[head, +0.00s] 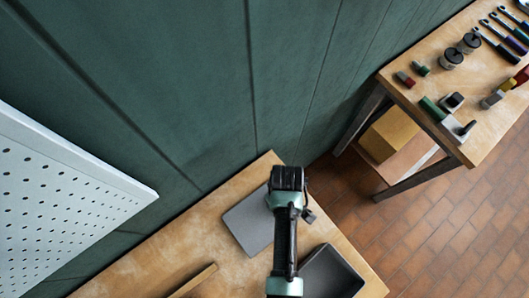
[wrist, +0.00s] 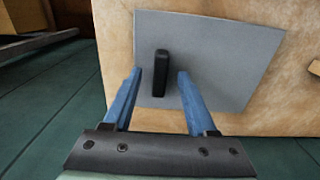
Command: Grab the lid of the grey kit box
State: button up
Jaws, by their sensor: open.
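The lid is a flat grey plate (wrist: 225,62) with an upright black handle (wrist: 161,75), lying on the wooden bench. In the head view the lid (head: 246,222) is partly covered by my arm, and its handle is hidden. My gripper (wrist: 159,74) is open, its two blue fingers pointing at the lid. In the wrist view the handle appears between the fingertips, with a gap on each side; I cannot tell how deep the fingers reach around it. The dark grey open box (head: 332,272) stands right of the lid, partly behind my arm.
A wooden strip (head: 195,280) lies on the bench left of the lid. A white pegboard (head: 65,200) stands at the left, and a green wall (head: 190,90) runs behind. A second table (head: 440,110) at right holds tools and small parts, with brick floor between.

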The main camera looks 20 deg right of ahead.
grip_shut()
jog(key=shift+r, duration=0.1)
dwell(0.5)
